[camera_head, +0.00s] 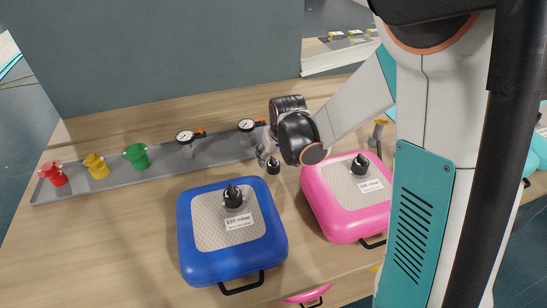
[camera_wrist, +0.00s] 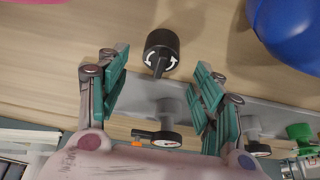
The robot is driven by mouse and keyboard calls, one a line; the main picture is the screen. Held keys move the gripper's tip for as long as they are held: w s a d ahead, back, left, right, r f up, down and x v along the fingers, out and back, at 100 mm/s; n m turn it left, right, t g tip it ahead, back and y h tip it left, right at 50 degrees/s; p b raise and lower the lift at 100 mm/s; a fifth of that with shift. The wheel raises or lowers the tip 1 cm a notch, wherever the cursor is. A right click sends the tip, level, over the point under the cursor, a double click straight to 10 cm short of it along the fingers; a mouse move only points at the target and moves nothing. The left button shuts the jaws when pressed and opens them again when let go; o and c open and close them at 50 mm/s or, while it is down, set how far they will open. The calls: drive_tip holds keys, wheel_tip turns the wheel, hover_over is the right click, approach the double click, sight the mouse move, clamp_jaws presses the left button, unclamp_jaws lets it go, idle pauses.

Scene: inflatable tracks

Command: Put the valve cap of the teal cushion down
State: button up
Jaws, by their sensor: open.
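A black valve cap (camera_wrist: 160,48) with white curved arrows shows between my fingers in the wrist view. It also shows in the head view (camera_head: 273,167), just in front of the grey tray, and appears to rest on the wooden bench. My gripper (camera_wrist: 160,80) is open, its teal-padded fingers spread to either side of the cap with clear gaps. In the head view my gripper (camera_head: 267,157) is low over the bench beside the cap, partly hidden by my wrist. A teal shape (camera_head: 532,158) at the right edge may be the teal cushion; my arm hides most of that area.
A blue cushion (camera_head: 184,235) and a pink cushion (camera_head: 328,222), each with a black valve, lie on the bench. The grey tray (camera_head: 70,187) holds red, yellow and green fittings and two gauges (camera_head: 185,137). Bare wood lies left of the blue cushion.

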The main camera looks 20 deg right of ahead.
drive_tip(key=s+r+t+p, duration=0.1)
drive_tip(key=s+r+p, duration=0.1)
drive_tip(key=s+r, duration=1.3)
drive_tip(key=s+r+t, duration=0.1)
drive_tip(key=s+r, duration=0.3)
drive_tip(key=s, duration=0.5)
drive_tip(key=shift+t, duration=0.3)
drive_tip(key=shift+r, duration=0.1)
